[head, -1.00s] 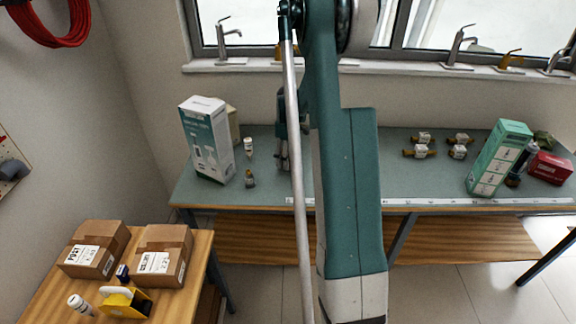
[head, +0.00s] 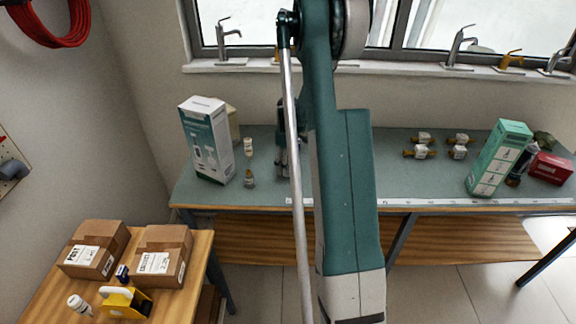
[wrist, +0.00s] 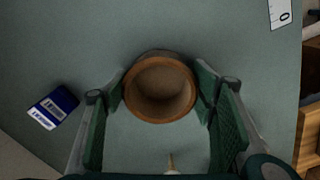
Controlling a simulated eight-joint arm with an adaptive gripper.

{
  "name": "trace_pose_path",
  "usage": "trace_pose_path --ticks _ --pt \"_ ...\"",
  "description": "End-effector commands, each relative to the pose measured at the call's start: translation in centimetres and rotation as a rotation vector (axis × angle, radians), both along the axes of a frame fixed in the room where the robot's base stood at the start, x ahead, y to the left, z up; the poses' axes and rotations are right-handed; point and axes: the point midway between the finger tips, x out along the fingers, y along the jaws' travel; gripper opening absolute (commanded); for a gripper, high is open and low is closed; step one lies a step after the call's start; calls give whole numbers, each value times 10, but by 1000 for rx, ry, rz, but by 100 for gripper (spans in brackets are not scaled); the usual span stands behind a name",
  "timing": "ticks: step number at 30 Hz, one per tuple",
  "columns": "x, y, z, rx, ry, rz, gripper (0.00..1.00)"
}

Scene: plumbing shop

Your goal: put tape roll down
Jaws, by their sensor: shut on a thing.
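In the head view my gripper (head: 285,165) is over the bench (head: 410,182), left of the middle, mostly hidden by my arm. The roll cannot be made out there.
A blue and white box (wrist: 53,107) lies left of the roll. In the head view, a tall white box (head: 206,140) and small bottles (head: 249,178) stand left of my gripper. Brass fittings (head: 423,137) and a green box (head: 498,158) are at the right.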

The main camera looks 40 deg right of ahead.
Motion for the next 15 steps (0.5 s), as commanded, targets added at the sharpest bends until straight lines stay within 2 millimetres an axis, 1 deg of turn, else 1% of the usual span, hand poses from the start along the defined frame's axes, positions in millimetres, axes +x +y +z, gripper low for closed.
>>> trace_pose_path --ticks 9,10,12,13,15 --pt "0 0 -4 0 0 0 42" --pt "0 0 -3 0 0 0 60" --pt "0 0 -3 0 0 0 69" --pt "0 0 -3 0 0 0 71" --pt "0 0 -3 0 0 0 71"
